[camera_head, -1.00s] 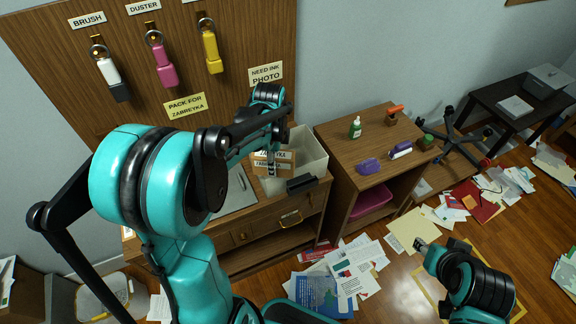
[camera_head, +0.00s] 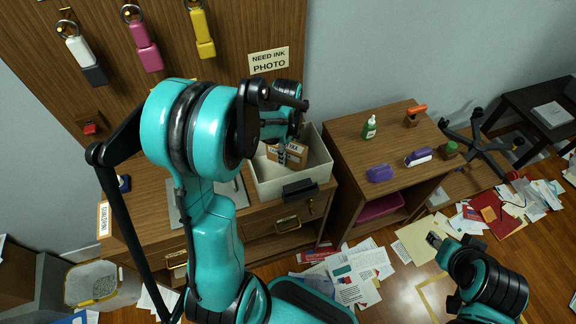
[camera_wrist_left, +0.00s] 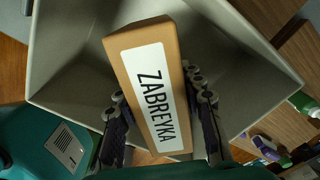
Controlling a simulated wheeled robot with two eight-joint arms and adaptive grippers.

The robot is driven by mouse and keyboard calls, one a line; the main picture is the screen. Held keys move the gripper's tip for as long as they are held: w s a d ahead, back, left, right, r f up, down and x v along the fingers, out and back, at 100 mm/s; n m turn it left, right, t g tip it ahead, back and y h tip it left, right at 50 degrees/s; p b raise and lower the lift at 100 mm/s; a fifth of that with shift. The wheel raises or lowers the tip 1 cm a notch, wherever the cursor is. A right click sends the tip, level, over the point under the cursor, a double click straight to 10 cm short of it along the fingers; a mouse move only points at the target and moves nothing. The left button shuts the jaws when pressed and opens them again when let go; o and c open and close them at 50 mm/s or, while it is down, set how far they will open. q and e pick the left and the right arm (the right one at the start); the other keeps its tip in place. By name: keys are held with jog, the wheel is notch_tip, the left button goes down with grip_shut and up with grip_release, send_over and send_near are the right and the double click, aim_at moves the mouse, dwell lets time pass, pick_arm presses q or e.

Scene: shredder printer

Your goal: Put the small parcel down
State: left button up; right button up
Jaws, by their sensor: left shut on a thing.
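The small parcel (camera_head: 288,152) is a brown box with a white label. The label reads ZABREYKA in the left wrist view, where the parcel (camera_wrist_left: 153,85) sits between the two fingers. My left gripper (camera_head: 284,153) is shut on it and holds it in or over the mouth of an open whitish bin (camera_head: 262,186) on the wooden cabinet. The bin walls (camera_wrist_left: 75,70) surround the parcel in the left wrist view. I cannot tell whether the parcel touches the bin floor. My right gripper (camera_head: 434,239) is at the lower right, over the floor, away from the parcel; its fingers are too small to judge.
A wooden side cabinet (camera_head: 390,148) to the right carries a green bottle (camera_head: 369,127), a purple item (camera_head: 380,173) and a stapler-like item (camera_head: 417,157). Papers (camera_head: 350,275) litter the floor. Keys hang on the wooden board at the back.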

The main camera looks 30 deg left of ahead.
pick_arm(q)
notch_tip(320, 180, down, 6)
jog(key=shift+r+b, duration=0.2)
jog(key=shift+b, duration=0.7)
jog(key=shift+r, duration=0.1)
jog(key=o, duration=0.8)
jog(key=shift+f, duration=0.2)
jog(key=o, duration=0.4)
jog(key=shift+o, duration=0.2)
jog(key=shift+r, duration=0.2)
